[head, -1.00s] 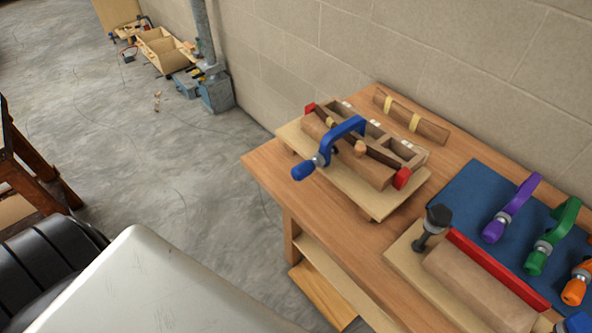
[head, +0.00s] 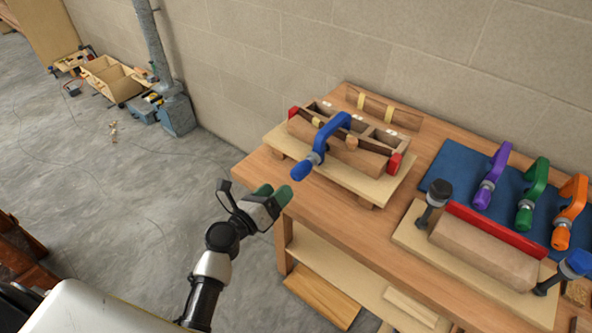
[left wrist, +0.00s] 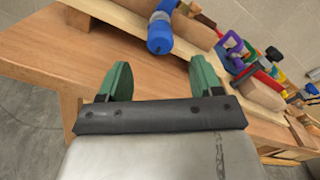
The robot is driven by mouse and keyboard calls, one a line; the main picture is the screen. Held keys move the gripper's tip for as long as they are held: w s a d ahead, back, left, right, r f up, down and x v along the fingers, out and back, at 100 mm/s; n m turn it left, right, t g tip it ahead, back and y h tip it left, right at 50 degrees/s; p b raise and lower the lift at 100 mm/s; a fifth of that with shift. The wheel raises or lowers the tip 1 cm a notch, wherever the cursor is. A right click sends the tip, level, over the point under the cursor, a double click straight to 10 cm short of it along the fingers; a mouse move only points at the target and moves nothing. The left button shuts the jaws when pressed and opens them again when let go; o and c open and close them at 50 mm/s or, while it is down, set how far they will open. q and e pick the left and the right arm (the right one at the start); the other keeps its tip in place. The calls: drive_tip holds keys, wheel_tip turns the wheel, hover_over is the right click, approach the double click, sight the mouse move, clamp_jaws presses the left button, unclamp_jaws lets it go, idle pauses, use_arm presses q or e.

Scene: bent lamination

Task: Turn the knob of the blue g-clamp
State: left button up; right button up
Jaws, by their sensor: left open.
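The blue g-clamp (head: 331,135) sits over the bent lamination form on the workbench. Its blue knob (head: 302,171) points toward the front left, past the board's edge. In the left wrist view the knob (left wrist: 160,38) shows beyond the fingertips, near the middle. My left gripper (head: 277,194) is open with green fingers, left of and a little below the knob in the head view, apart from it. In the left wrist view the open left gripper (left wrist: 160,75) has nothing between its fingers. My right gripper is not in view.
The workbench (head: 330,220) also holds a blue mat (head: 437,172) with purple (head: 491,178), green (head: 533,193) and orange (head: 571,210) clamps. A second press with a red strip (head: 497,232) lies at the right. The floor left of the bench is open.

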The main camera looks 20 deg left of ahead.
sight(302, 169)
use_arm(q)
drive_tip(key=x, duration=1)
drive_tip(key=shift+w+d+f, duration=0.1)
drive_tip(key=shift+w+f, duration=0.05)
drive_tip(key=shift+c, duration=0.4)
drive_tip(key=c, duration=0.8)
drive_tip(key=shift+c, duration=0.2)
drive_tip(key=shift+m, duration=0.4)
